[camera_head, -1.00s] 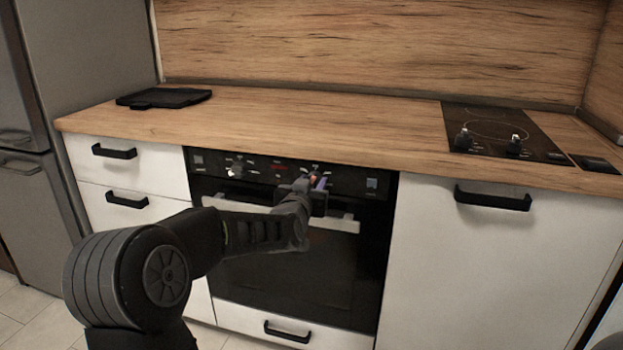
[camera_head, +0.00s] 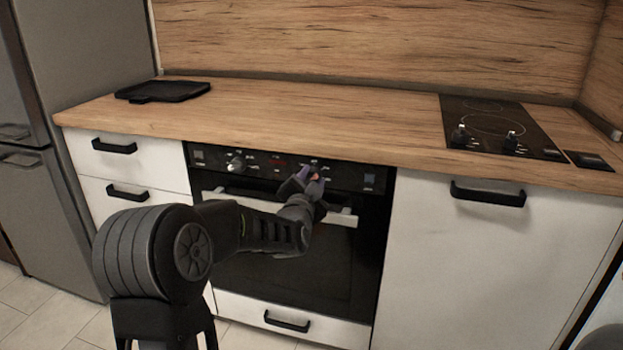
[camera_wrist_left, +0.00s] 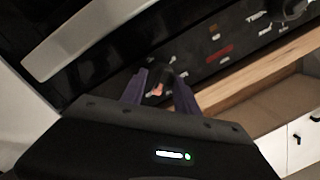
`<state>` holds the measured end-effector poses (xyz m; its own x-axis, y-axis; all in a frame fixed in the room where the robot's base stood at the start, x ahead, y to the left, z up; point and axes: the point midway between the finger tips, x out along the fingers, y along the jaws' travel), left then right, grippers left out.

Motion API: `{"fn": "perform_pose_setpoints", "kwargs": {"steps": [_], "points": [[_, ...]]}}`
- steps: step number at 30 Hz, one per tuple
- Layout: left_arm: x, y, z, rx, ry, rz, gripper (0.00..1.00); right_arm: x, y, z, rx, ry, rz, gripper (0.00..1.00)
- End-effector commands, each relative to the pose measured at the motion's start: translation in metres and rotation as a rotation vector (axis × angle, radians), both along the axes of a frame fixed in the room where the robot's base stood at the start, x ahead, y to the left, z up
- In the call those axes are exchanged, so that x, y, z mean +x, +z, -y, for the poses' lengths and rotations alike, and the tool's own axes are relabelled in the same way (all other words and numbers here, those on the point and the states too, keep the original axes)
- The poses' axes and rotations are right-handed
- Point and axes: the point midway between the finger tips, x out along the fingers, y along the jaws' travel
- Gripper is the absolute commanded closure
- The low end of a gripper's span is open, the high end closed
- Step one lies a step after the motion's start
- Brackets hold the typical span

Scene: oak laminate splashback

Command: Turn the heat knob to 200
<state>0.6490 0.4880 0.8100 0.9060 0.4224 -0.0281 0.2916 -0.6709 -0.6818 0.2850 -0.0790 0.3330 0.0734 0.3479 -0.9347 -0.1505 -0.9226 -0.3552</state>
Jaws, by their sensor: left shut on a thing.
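The black oven panel (camera_head: 258,165) has a left knob (camera_head: 236,165) and a right knob at my left gripper (camera_head: 312,176). The gripper mostly hides the right knob in the head view. In the left wrist view the panel appears turned over, and the dark right knob (camera_wrist_left: 160,78) sits between the two purple fingers of my left gripper (camera_wrist_left: 160,92). The gripper is shut on this knob, and its wrist is rolled. The left knob shows at the top right of the wrist view (camera_wrist_left: 288,10). The dial marks are too small to read. My right gripper is not in view.
The oven door's pale handle (camera_head: 342,218) runs just below the gripper. The wooden countertop (camera_head: 300,120) overhangs the panel. A black tray (camera_head: 163,91) and a hob (camera_head: 490,125) with two dark knob-like objects are on the counter, away from the arm.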

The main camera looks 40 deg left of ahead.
Motion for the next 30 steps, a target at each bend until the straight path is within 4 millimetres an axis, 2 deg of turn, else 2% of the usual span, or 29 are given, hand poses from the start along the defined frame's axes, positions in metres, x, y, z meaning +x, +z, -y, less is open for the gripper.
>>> {"fn": "perform_pose_setpoints", "kwargs": {"steps": [13, 14, 21, 30], "points": [[-0.0001, -0.0013, 0.0001, 0.011, 0.0, -0.006, 1.0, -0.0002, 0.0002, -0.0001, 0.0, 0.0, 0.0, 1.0], [-0.0001, -0.0012, 0.0, 0.011, 0.0, -0.006, 0.62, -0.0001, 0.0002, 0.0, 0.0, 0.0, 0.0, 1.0], [0.0, -0.0006, 0.0001, 0.012, 0.0, -0.005, 0.42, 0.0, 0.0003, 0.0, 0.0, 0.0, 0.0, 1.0], [-0.0014, 0.0003, 0.0006, 0.011, 0.0, -0.004, 0.42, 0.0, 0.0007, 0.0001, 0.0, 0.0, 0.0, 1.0]]}}
